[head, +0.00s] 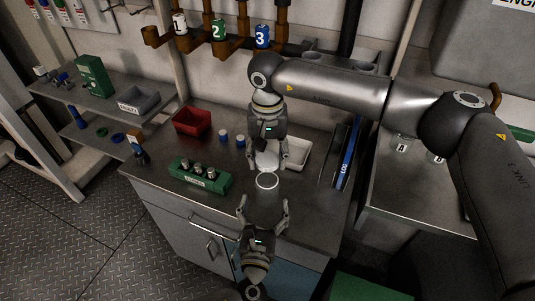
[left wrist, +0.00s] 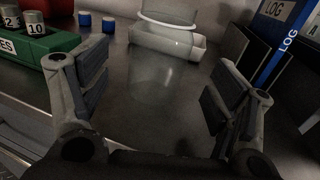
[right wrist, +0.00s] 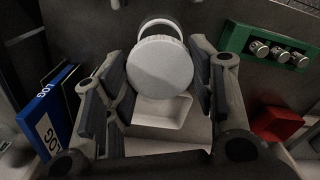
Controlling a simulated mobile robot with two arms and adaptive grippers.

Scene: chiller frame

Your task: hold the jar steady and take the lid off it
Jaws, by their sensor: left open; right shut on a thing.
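The clear jar (head: 267,181) stands on the counter with its white-ringed mouth open. In the left wrist view the see-through jar (left wrist: 152,75) stands ahead of the fingers, apart from them. The white round lid (head: 266,160) is off the jar, beside its mouth. My right gripper (head: 267,164) is shut on the lid; in the right wrist view the lid (right wrist: 160,66) sits between the fingers, partly covering the jar's rim (right wrist: 160,22). My left gripper (head: 263,207) is open and empty, on the near side of the jar, fingers towards it.
A white tray (head: 297,153) lies behind and right of the jar. A green rack (head: 200,180) with several metal vials is at left, a red bin (head: 192,122) behind it. A blue binder (head: 350,155) is at right.

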